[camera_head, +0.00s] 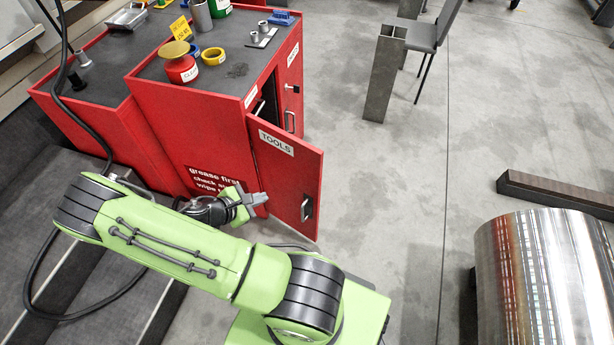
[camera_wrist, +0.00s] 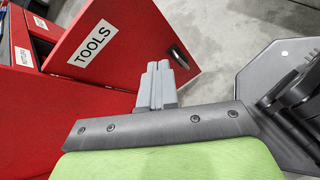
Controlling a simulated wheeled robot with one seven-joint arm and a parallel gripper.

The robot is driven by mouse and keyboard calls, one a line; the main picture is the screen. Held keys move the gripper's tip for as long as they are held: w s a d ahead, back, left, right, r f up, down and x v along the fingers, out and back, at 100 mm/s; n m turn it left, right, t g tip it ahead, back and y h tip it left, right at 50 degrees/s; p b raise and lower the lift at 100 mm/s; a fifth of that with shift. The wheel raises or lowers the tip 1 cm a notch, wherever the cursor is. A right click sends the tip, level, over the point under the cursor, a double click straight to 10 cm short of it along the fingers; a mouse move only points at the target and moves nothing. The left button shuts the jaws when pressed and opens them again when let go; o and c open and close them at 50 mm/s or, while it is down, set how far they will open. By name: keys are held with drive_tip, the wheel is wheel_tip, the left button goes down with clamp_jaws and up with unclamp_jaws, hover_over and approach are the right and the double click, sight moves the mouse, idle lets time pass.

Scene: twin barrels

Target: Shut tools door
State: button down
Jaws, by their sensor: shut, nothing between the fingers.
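The tools door (camera_head: 287,175) is a red panel with a white TOOLS label, hinged on the red cabinet (camera_head: 200,130) and standing wide open in the head view. My gripper (camera_head: 262,199) is shut and empty, close to the lower part of the door in the head view. In the wrist view my gripper (camera_wrist: 158,68) overlaps the door's lower edge. I cannot tell whether it touches the door.
The cabinet top holds a red tin (camera_head: 181,68), a yellow tape roll (camera_head: 213,56) and other small items. A large metal cylinder (camera_head: 545,275) lies at the lower right, with a dark beam (camera_head: 555,193) behind it. The floor right of the door is clear.

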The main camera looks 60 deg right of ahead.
drive_tip(key=s+d+f+n+t+h, duration=0.1)
drive_tip(key=s+d+f+n+h, duration=0.25)
drive_tip(key=d+f+n, duration=0.3)
drive_tip(key=b, duration=0.3)
approach(313, 170)
drive_tip(key=x, duration=0.5)
drive_tip(key=shift+d+f, duration=0.1)
drive_tip(key=shift+f, duration=0.1)
drive_tip(key=shift+s+d+r, duration=0.1)
drive_tip(key=shift+d, duration=0.5)
